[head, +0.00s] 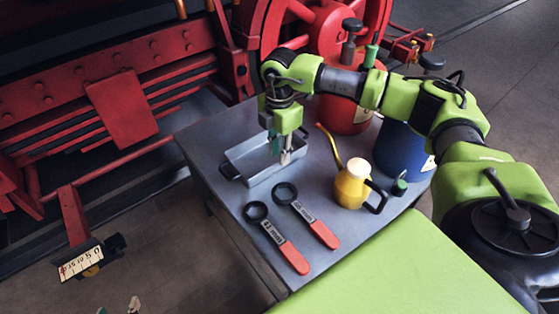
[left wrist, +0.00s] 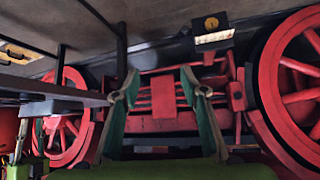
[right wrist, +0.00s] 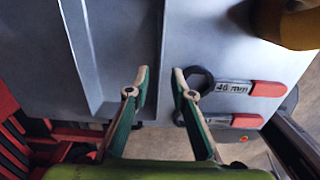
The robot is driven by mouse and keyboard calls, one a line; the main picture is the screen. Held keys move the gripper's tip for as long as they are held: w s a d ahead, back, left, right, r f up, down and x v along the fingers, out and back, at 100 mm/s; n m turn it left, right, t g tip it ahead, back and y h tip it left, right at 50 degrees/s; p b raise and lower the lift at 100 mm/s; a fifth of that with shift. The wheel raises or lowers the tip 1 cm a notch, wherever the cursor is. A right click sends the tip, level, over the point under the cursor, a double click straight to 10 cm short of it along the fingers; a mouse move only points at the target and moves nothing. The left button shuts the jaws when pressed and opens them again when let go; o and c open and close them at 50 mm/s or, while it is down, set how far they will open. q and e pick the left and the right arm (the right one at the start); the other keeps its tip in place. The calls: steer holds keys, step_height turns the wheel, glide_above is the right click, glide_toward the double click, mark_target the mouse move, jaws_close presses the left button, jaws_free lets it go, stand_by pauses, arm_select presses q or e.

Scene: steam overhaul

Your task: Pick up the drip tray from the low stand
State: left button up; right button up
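The drip tray (head: 240,166) is a shallow grey metal tray with a black handle at its near left end. It lies on the low grey stand (head: 215,209). My right gripper (head: 279,160) points down at the tray's near long side. In the right wrist view its fingers are apart, with the tray wall (right wrist: 160,45) running between the tips (right wrist: 159,75). I cannot tell how far down they reach. My left gripper (left wrist: 157,92) is open and empty. In the head view only its tips show, at the lower left edge, away from the stand.
Two red-handled wrenches (head: 292,256) (head: 321,235) lie on the stand near the tray. A yellow oil can (head: 350,188) stands to the right. Red (head: 343,112) and blue (head: 398,150) containers are behind. Red locomotive parts (head: 110,70) flank the stand at the left and back.

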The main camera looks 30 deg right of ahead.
step_height(320, 180, down, 3)
steer(key=shift+r+b, duration=0.1)
steer(key=shift+b, duration=0.6)
arm_select(q)
steer(key=w+d+r+t+h, duration=0.1)
steer(key=w+d+r+t, duration=0.1)
steer(key=w+r+t, duration=0.2)
steer(key=shift+w+d+r+t, duration=0.3)
steer(key=shift+w+r, duration=0.75)
steer(key=shift+r, duration=0.5)
arm_select(e)
jaws_close()
steer(key=shift+f, duration=0.2)
steer(key=shift+a, duration=0.15)
